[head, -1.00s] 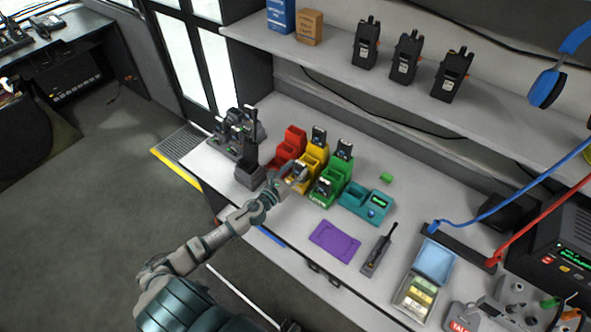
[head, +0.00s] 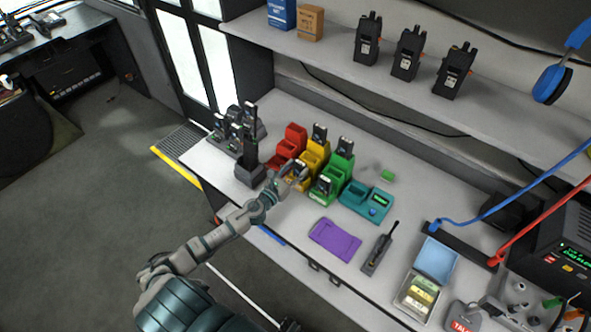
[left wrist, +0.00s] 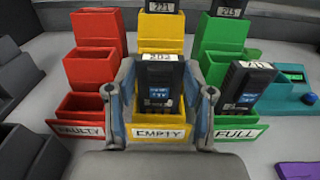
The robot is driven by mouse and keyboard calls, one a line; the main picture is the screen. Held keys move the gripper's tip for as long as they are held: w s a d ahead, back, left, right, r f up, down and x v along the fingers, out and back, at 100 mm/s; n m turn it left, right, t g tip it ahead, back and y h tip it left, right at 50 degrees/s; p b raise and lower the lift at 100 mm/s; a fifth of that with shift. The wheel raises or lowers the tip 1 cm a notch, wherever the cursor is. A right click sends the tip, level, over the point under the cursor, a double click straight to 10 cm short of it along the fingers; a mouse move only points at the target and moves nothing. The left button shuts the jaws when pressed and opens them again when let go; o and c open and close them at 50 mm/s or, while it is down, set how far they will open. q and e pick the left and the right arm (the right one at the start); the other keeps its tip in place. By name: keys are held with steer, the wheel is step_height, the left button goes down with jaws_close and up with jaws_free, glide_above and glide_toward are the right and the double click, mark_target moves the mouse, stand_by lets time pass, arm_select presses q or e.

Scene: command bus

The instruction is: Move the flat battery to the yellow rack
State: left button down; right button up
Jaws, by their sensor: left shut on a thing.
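My left gripper (head: 287,179) is shut on a dark battery with a white label reading 202 (left wrist: 158,86), which shows upright between the fingers (left wrist: 160,76) in the left wrist view. The battery is at the front slot of the yellow rack (left wrist: 161,33), behind its EMPTY label. I cannot tell whether it rests on the slot's floor. The yellow rack also shows in the head view (head: 316,150), partly hidden by my gripper, with another battery (head: 319,133) in its rear slot. My right gripper is not in view.
The red FAULTY rack (left wrist: 91,67) stands close left of the yellow one. The green FULL rack (left wrist: 221,38), holding batteries, stands close right. A teal device (head: 352,197), a purple mat (head: 334,239) and a radio (head: 378,253) lie further right. Dark chargers (head: 250,172) stand left.

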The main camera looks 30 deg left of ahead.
arm_select(q)
steer(key=shift+f, duration=0.1)
steer(key=shift+c, duration=1.7)
jaws_free()
steer(key=s, duration=0.8)
steer(key=s+a, duration=0.1)
steer(key=s, duration=0.3)
steer(key=shift+f, duration=0.1)
